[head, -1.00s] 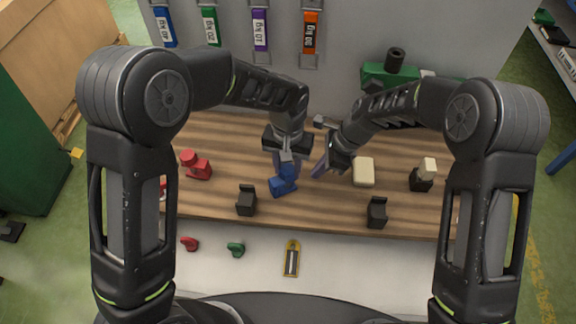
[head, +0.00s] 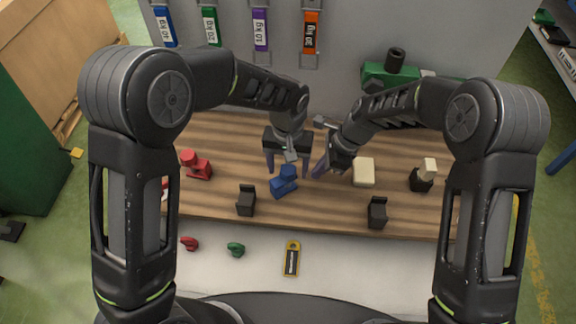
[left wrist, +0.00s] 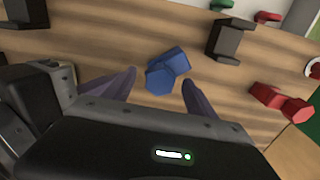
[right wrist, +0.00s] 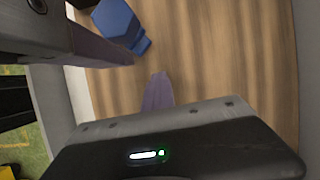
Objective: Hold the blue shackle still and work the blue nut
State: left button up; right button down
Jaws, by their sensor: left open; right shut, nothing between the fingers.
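The blue shackle (head: 283,188) lies on the wooden tabletop near the middle. The blue nut (head: 289,172) is the six-sided part at its upper end; it also shows in the left wrist view (left wrist: 160,80). My left gripper (head: 288,167) is open above the blue piece. Its fingers are spread to both sides of the nut, with a gap visible on each side. My right gripper (head: 319,171) is shut and empty, to the right of the nut and apart from it. In the right wrist view, the blue piece (right wrist: 119,22) is partly cut off at the top.
A red shackle (head: 197,166) lies left. Two black blocks (head: 246,201) (head: 377,212) stand near the front edge. A cream block (head: 363,172) and a black holder with a cream top (head: 424,175) are right. A green device (head: 390,76) is at the back.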

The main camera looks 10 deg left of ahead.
pick_arm(q)
jog(key=shift+r, duration=0.1)
jog(key=shift+r, duration=1.9)
jog(key=m, duration=0.6)
jog(key=m, duration=0.6)
